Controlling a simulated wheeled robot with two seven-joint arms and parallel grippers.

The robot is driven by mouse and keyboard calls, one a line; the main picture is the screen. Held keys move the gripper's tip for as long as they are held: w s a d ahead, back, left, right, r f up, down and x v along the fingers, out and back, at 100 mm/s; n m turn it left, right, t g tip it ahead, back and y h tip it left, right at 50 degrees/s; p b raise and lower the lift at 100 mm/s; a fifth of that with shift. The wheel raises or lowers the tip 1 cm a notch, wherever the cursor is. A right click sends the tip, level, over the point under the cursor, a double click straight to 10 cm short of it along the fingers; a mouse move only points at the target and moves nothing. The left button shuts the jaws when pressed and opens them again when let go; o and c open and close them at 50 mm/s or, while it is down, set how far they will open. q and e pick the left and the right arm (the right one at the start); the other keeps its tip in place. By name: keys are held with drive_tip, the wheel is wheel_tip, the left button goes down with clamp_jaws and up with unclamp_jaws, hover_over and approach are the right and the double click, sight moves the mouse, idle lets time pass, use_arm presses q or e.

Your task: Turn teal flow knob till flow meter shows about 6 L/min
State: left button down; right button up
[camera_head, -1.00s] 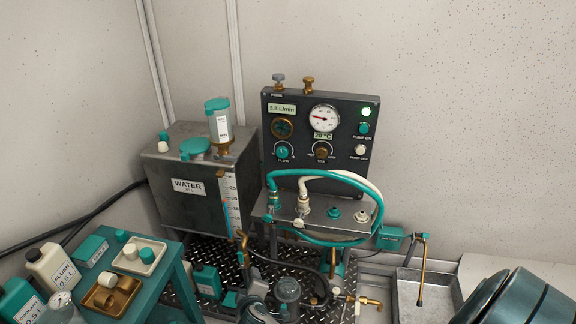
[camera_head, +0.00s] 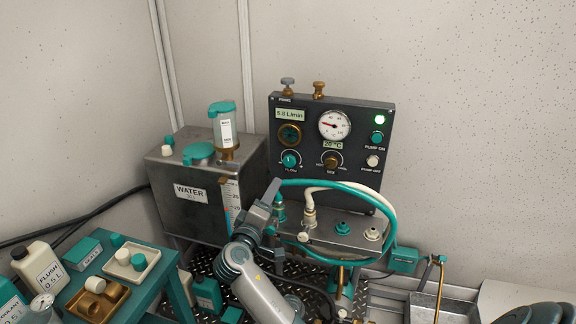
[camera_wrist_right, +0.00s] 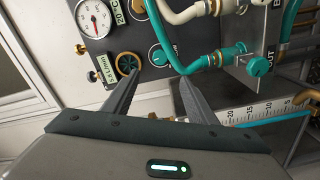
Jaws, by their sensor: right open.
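The teal flow knob (camera_head: 291,160) is on the dark control panel (camera_head: 360,110), under the brass-ringed round gauge (camera_head: 290,134). The flow meter display (camera_head: 290,114) appears to read 5.8 L/min. My right gripper (camera_head: 275,188) is below and slightly left of the knob, near the teal hose. In the right wrist view the right gripper (camera_wrist_right: 159,77) is open and empty. My left gripper is not in view.
A teal hose (camera_head: 335,183) and a white hose (camera_head: 310,200) loop in front of the panel. The water tank (camera_head: 205,205) stands to the left. Beside the flow knob is a brown knob (camera_head: 332,160). A tray table (camera_head: 150,260) is at lower left.

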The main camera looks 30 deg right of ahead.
sight(289, 163)
drive_tip(key=x, duration=1.7)
drive_tip(key=shift+w, duration=0.1)
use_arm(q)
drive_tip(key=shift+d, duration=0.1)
use_arm(e)
drive_tip(key=c, duration=1)
drive_tip(key=shift+f+b, duration=0.15)
drive_tip(key=shift+b, duration=0.2)
drive_tip(key=shift+c, duration=0.2)
drive_tip(key=shift+m+b, duration=0.3)
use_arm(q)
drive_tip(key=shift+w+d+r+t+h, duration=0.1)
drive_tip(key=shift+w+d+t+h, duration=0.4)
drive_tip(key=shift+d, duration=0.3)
